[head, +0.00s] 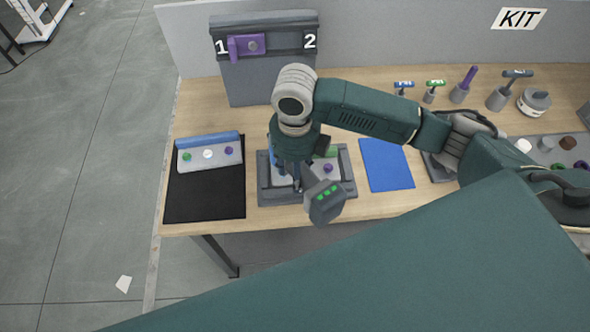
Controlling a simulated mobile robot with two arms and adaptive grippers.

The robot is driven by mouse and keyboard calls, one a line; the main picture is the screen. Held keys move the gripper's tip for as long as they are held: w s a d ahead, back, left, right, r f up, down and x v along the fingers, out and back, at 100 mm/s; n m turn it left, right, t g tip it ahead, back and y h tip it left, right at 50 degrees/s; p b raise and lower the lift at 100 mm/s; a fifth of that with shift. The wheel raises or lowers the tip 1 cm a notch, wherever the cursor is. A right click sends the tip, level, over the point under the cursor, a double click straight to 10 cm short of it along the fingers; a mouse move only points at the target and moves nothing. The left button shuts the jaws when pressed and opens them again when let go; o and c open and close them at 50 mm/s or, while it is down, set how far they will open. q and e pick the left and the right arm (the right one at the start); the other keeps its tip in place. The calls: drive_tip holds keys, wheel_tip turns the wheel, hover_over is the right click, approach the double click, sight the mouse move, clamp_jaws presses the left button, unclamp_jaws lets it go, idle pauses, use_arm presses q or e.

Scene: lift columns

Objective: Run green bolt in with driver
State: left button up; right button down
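My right gripper (298,184) comes down over the grey fixture tray (347,190). It appears shut on a dark grey boxy tool with green marks, which looks like the driver (326,202); the fingers are mostly hidden. The driver's working end is hidden, so I cannot tell whether it touches a bolt. A green bolt (187,156) shows on a light block on the left. My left gripper is out of view.
The block with a blue bar (208,139) lies on a black mat (205,203). A blue mat (386,165) lies right of the tray. A grey stand (262,82) rises behind. Several handled tools, including a green one (436,84), stand at the back right.

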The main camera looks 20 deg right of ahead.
drive_tip(key=shift+p, duration=0.5)
idle(0.6)
drive_tip(key=shift+f, duration=0.65)
idle(2.2)
drive_tip(key=shift+r, duration=0.1)
drive_tip(key=shift+w+r, duration=0.1)
drive_tip(key=shift+r, duration=2.35)
